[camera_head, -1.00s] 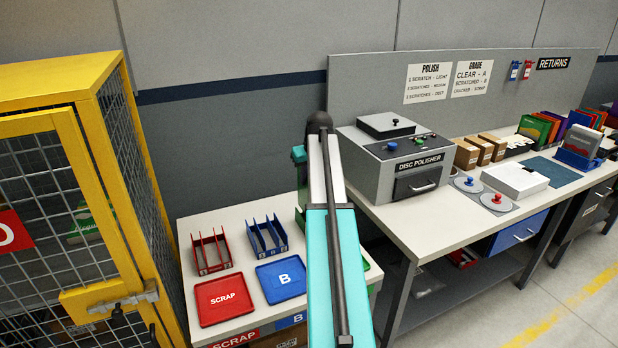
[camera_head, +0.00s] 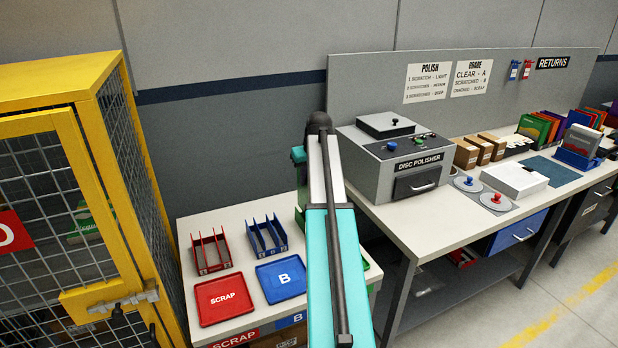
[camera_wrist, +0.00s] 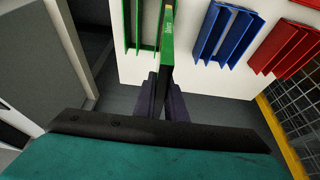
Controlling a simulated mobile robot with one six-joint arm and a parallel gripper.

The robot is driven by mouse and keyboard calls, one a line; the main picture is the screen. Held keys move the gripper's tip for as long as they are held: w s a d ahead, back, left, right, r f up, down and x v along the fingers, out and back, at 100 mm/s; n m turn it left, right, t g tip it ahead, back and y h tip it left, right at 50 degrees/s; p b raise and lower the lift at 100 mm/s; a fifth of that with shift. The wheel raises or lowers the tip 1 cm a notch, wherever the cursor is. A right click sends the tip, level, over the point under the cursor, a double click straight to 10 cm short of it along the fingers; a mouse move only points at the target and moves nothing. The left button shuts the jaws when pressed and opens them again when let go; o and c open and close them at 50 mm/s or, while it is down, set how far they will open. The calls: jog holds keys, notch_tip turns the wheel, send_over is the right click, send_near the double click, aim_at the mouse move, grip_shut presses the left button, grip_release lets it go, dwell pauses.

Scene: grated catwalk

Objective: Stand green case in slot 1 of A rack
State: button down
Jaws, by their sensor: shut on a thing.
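The green case (camera_wrist: 167,45) is seen edge-on in the wrist view, standing upright between the fingers of my gripper (camera_wrist: 164,92), which is shut on it. The green rack (camera_wrist: 127,25) is just left of the case, partly cut off by the top edge. The case covers part of the rack's area, and I cannot tell whether its lower edge is inside a slot or above it. In the head view my arm hides the case and gripper; only a bit of the green rack (camera_head: 300,218) shows beside the arm.
A blue rack (camera_head: 267,237) and a red rack (camera_head: 211,252) stand on the low white table, behind the blue B tray (camera_head: 281,281) and red SCRAP tray (camera_head: 225,299). A yellow mesh cage (camera_head: 95,200) is at left. The disc polisher (camera_head: 395,160) stands on the right bench.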

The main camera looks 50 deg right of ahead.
aim_at(306, 195)
jog(key=shift+f+b, duration=1.45)
jog(key=shift+f, duration=2.45)
jog(key=c, duration=1.7)
grip_release()
jog(key=shift+c, duration=0.2)
jog(key=o, duration=0.4)
jog(key=shift+w+r, duration=0.1)
notch_tip(306, 195, up, 8)
jog(key=p, duration=0.4)
jog(key=shift+p, duration=0.3)
